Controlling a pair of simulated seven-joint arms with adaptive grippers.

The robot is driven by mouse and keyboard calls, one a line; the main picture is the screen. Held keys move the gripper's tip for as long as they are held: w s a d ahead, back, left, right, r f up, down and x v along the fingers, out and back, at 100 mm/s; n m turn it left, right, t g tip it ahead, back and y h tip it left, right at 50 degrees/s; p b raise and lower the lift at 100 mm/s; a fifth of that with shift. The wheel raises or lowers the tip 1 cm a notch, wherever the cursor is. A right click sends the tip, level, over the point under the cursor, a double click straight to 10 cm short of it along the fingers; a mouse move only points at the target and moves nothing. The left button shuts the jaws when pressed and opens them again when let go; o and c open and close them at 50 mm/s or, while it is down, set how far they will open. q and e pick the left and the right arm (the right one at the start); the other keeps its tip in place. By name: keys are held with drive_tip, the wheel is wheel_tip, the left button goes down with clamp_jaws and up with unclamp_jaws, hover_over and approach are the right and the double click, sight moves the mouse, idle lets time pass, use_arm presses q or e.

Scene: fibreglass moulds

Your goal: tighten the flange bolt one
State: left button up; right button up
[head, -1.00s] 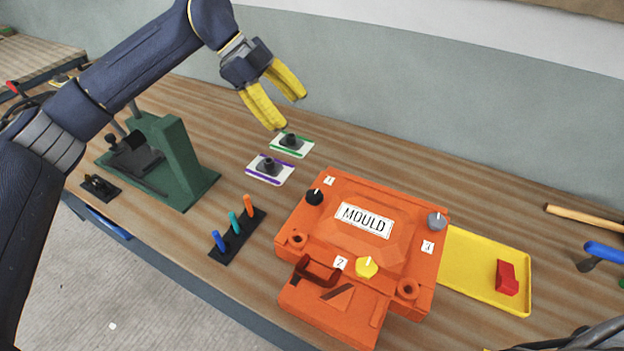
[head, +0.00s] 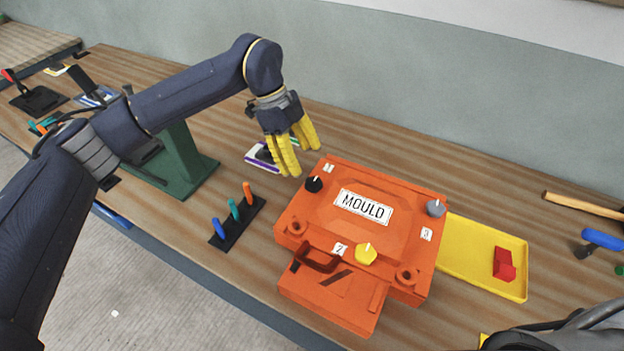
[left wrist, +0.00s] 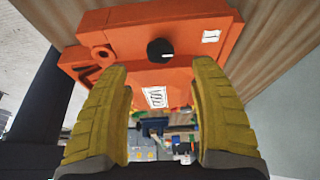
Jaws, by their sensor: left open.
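The orange mould (head: 330,215) sits on the wooden bench and carries flange bolts at numbered labels. Bolt one is the black knob (head: 314,184) with a white mark, beside label 1 at the mould's back left corner. It also shows in the left wrist view (left wrist: 160,51), centred beyond the fingers. The grey bolt (head: 436,208) is by label 3 and the yellow bolt (head: 366,254) by label 2. My left gripper (head: 303,160) is open and empty, its yellow fingers just behind and above bolt one, apart from it. My right gripper is out of view.
A black rack (head: 238,222) with blue, teal and orange pegs stands left of the mould. A green stand (head: 178,165) is farther left. A yellow tray (head: 470,262) with a red block (head: 503,264) lies to the right, with a hammer (head: 580,205) beyond.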

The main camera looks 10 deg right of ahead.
sight(312, 181)
use_arm(q)
drive_tip(key=shift+x, duration=3.8)
drive_tip(key=c, duration=1.3)
